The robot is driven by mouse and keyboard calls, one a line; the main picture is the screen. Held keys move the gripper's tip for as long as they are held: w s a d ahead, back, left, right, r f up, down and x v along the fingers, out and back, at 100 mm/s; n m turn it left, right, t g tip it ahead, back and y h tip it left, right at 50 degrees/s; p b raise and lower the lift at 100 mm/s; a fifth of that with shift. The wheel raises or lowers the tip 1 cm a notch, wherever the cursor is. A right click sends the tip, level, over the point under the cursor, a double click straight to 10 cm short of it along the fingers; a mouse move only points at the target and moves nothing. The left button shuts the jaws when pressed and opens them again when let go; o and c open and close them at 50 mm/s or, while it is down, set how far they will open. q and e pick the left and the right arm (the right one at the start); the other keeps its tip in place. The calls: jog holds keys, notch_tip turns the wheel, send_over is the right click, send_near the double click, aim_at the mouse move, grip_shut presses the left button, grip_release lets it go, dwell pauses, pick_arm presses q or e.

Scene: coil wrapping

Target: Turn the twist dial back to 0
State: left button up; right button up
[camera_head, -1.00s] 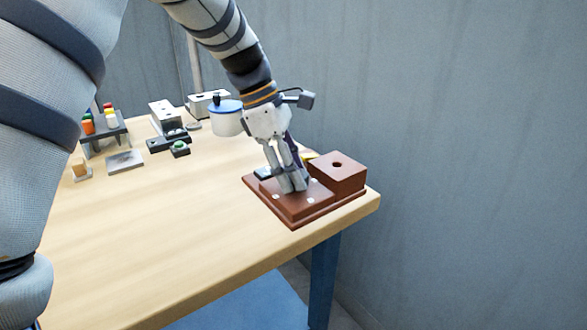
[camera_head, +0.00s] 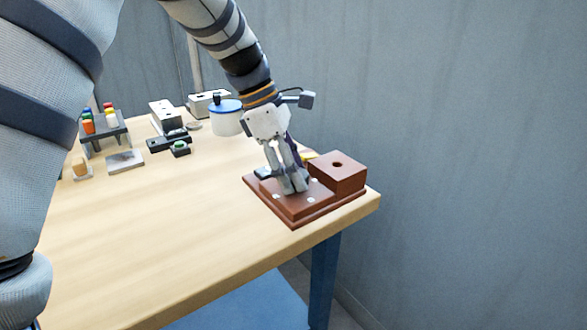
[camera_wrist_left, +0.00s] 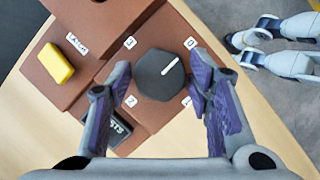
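The twist dial (camera_wrist_left: 160,75) is a dark hexagonal knob on a red-brown board (camera_wrist_left: 105,70). Its white pointer line slants up and right toward the label 0 (camera_wrist_left: 190,43) in the left wrist view. Labels 3, 2 and 1 stand at the other corners. My left gripper (camera_wrist_left: 160,82) has one finger on each side of the dial, with visible gaps, so it looks open. In the head view my left gripper (camera_head: 293,190) points down over the board (camera_head: 294,216) and hides the dial. My right gripper is not identifiable.
A raised brown block with a hole (camera_head: 338,172) stands on the board's right. A yellow block (camera_wrist_left: 55,63) is beside the dial. A white pot with blue lid (camera_head: 227,120) and a coloured-peg rack (camera_head: 105,130) stand behind. The front table (camera_head: 150,250) is clear.

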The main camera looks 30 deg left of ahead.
pick_arm(q)
jog(key=v, duration=1.2)
jog(key=shift+f, duration=0.1)
